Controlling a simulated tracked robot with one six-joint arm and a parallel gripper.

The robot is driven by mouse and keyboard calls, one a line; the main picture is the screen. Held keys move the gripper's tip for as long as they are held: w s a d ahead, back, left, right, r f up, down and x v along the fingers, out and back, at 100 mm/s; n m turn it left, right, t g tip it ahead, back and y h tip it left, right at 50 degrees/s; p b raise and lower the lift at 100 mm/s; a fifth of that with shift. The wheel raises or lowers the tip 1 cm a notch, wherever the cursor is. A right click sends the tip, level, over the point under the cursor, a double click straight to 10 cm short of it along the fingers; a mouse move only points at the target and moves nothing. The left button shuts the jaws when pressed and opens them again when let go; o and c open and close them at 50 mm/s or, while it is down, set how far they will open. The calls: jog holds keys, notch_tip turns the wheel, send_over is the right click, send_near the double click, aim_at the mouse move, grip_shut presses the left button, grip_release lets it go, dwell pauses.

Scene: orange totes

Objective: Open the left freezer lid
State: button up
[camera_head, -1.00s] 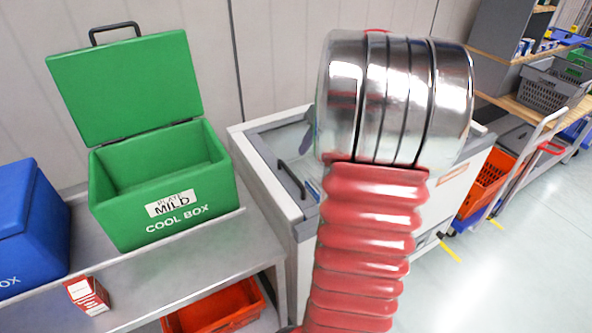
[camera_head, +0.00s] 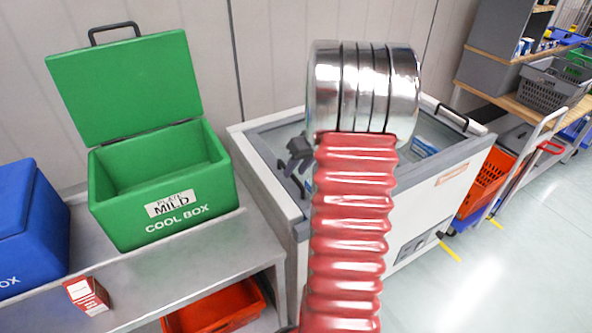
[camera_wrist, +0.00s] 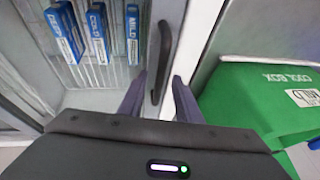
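The white chest freezer (camera_head: 415,205) has glass lids in grey frames. The left freezer lid (camera_wrist: 90,103) appears shut, with boxes visible through its glass. Its dark bar handle (camera_wrist: 165,42) also shows partly in the head view (camera_head: 297,184). My gripper (camera_wrist: 160,76) is open; its two fingers stand on either side of the handle's near part, apart from each other. I cannot tell whether either finger touches the handle. In the head view my gripper (camera_head: 299,150) is over the left lid, partly hidden by my wrist.
A green cool box (camera_head: 160,185) with its lid up stands on the grey bench (camera_head: 190,265) left of the freezer. A blue box (camera_head: 30,225) and a small red carton (camera_head: 88,294) are there too. The right lid has a handle (camera_head: 452,117).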

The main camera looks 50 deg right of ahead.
jog(key=shift+w+f, duration=0.25)
jog(key=shift+f, duration=0.3)
jog(key=shift+c, duration=0.5)
grip_shut()
jog(key=shift+s+d, duration=0.1)
jog(key=shift+d, duration=0.15)
jog(key=shift+a, duration=0.2)
